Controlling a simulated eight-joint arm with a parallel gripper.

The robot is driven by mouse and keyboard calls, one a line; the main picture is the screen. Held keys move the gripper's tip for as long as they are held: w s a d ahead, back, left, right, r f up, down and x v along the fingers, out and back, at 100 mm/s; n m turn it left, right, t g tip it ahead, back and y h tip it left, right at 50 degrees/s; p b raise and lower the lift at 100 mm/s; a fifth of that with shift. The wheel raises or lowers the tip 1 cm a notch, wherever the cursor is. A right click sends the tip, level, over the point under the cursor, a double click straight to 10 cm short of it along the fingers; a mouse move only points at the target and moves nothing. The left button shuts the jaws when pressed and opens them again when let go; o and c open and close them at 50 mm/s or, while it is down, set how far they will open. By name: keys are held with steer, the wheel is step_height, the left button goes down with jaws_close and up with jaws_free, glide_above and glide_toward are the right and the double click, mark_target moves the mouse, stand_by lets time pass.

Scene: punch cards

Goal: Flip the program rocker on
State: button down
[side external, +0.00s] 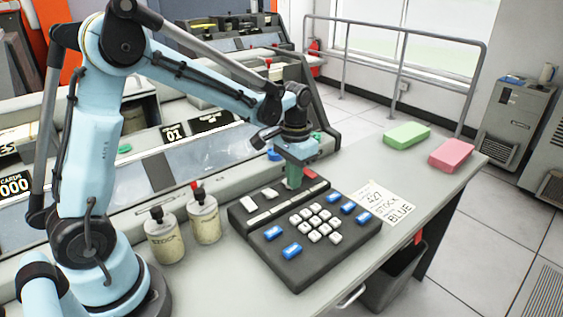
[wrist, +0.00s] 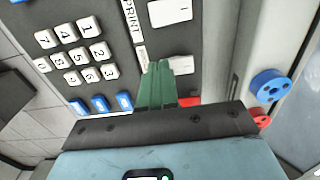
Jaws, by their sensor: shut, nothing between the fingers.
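A dark keypad panel (side external: 290,232) lies on the desk, with white rockers at its back left edge, one nearer the front (side external: 250,202) and one beside it (side external: 271,190). The wrist view shows a white rocker (wrist: 170,12) beside a "PRINT" label strip, and another white rocker (wrist: 181,65) at my fingertips. I cannot read which one is marked program. My gripper (side external: 293,183) has its green fingers shut and empty, pointing down over the panel's back edge; they also show in the wrist view (wrist: 160,68). The fingers partly hide that rocker, and I cannot tell whether they touch it.
White number keys (side external: 315,222) and several blue keys (side external: 292,251) fill the panel's front. A red key (wrist: 190,101) is beside my fingers. Two capped bottles (side external: 203,217) stand left of the panel. A paper card (side external: 384,203) and green and pink blocks (side external: 407,134) lie to the right.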

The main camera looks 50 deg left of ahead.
steer(key=shift+d+f, duration=0.1)
steer(key=shift+f, duration=0.05)
steer(key=shift+a+r, duration=0.35)
steer(key=shift+a, duration=0.4)
steer(key=d+r, duration=0.3)
steer(key=r, duration=1)
steer(key=shift+r, duration=0.35)
